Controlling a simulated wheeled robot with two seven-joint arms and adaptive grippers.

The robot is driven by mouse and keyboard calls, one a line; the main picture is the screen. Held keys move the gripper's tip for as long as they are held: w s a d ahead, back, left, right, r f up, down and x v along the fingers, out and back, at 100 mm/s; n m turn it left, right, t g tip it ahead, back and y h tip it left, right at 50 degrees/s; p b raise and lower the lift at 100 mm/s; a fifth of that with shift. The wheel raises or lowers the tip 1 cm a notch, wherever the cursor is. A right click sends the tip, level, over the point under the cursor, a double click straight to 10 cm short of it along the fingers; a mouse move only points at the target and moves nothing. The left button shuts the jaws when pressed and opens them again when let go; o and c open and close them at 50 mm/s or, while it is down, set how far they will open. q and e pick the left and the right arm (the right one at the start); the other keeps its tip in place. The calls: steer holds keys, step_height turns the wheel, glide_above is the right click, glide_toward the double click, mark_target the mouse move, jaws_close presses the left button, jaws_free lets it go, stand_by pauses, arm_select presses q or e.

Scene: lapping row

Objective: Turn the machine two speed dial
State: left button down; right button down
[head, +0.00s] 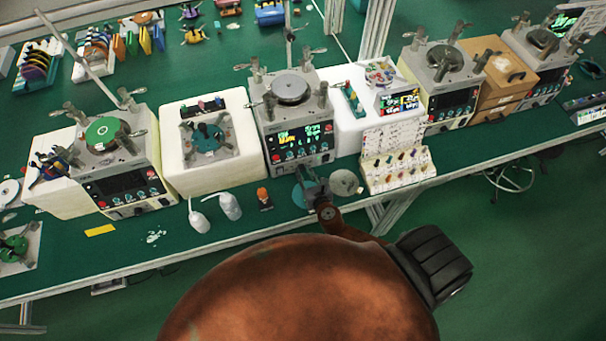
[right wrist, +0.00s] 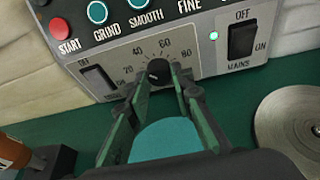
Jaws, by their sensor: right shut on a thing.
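Machine two (head: 297,150) is the grey lapping machine in the middle of the row, with a round plate on top and a lit display. Its black speed dial (right wrist: 159,73) sits low on the front panel, in a scale marked 20 to 80, in the right wrist view. My right gripper (right wrist: 156,82) is shut on the dial, with one green finger on each side of it. In the head view, my right gripper (head: 308,178) reaches the lower front of machine two. My left gripper is not in view.
A teal disc (right wrist: 165,139) lies on the bench below the fingers. A grey disc (right wrist: 292,130) lies to its right. The mains switch (right wrist: 242,41) is right of the dial and another rocker switch (right wrist: 99,84) is left. An orange-topped item (head: 263,196) stands nearby.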

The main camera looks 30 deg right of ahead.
steer(key=m+t+y+b, duration=0.1)
steer(key=m+b, duration=0.2)
steer(key=b, duration=0.2)
steer(key=m+y+b, duration=0.1)
steer(key=m+b, duration=0.1)
steer(key=b, duration=0.3)
steer(key=f+m+t+y+b, duration=0.1)
steer(key=m+b, duration=0.2)
steer(key=b, duration=0.3)
steer(key=shift+d+m+t+y, duration=0.25)
steer(key=shift+m+t+y, duration=0.05)
steer(key=shift+y, duration=0.1)
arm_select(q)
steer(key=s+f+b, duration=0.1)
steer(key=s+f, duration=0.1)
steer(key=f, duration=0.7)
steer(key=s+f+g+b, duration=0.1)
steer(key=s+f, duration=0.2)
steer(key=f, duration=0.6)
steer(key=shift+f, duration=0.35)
arm_select(e)
steer(key=shift+r+m+t, duration=0.2)
steer(key=shift+m+t, duration=0.2)
steer(key=shift+m, duration=0.5)
steer(key=c, duration=1.7)
jaws_free()
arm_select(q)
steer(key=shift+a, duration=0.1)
arm_select(e)
steer(key=shift+s, duration=0.1)
